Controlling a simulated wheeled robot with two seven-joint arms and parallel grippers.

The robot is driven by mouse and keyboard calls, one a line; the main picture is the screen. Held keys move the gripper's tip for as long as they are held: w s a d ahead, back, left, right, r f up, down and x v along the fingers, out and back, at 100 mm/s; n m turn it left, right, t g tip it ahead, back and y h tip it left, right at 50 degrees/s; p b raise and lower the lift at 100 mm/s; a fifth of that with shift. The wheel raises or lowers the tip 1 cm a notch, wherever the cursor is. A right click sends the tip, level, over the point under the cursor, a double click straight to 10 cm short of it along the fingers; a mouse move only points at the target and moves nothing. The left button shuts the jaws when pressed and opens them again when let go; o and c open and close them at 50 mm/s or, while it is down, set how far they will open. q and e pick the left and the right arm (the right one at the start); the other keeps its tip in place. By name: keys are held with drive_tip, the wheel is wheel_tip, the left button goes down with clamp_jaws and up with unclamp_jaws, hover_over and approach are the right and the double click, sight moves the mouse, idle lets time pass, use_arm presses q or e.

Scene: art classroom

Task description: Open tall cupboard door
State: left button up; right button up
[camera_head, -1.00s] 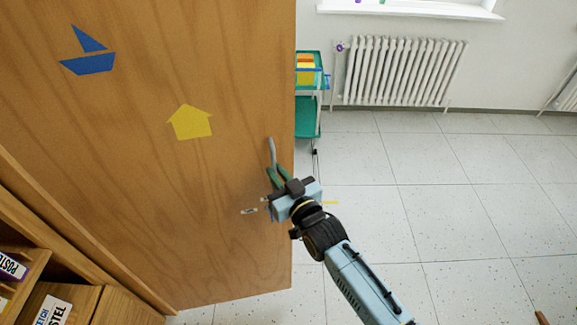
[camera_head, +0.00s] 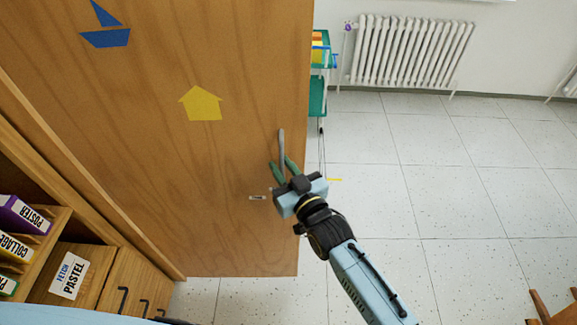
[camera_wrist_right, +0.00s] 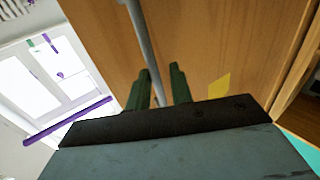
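The tall wooden cupboard door (camera_head: 235,150) fills the left half of the head view, with a blue boat and a yellow house (camera_head: 201,104) on it. Its grey upright bar handle (camera_head: 282,145) is near the free right edge. My right gripper (camera_head: 284,167) is at the lower part of the handle. In the right wrist view, the handle (camera_wrist_right: 140,40) runs between the two green fingers (camera_wrist_right: 162,88), close to the left finger, with a gap on the other side. The fingers look apart. My left gripper is not in view.
Shelves with labelled boxes (camera_head: 24,215) and drawers (camera_head: 130,290) stand at lower left. A green trolley (camera_head: 317,95) is behind the door's right edge, with a white radiator (camera_head: 413,50) beyond. The tiled floor (camera_head: 440,190) at right is largely clear; a wooden piece (camera_head: 552,308) shows at lower right.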

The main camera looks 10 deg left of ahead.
drive_tip(key=o, duration=0.3)
drive_tip(key=shift+s+a+r, duration=0.1)
drive_tip(key=shift+s+a, duration=0.15)
drive_tip(key=shift+a, duration=0.4)
drive_tip(key=shift+d, duration=0.15)
drive_tip(key=shift+d, duration=0.1)
drive_tip(key=v, duration=1.3)
drive_tip(key=shift+d+b, duration=0.15)
drive_tip(key=shift+b, duration=0.15)
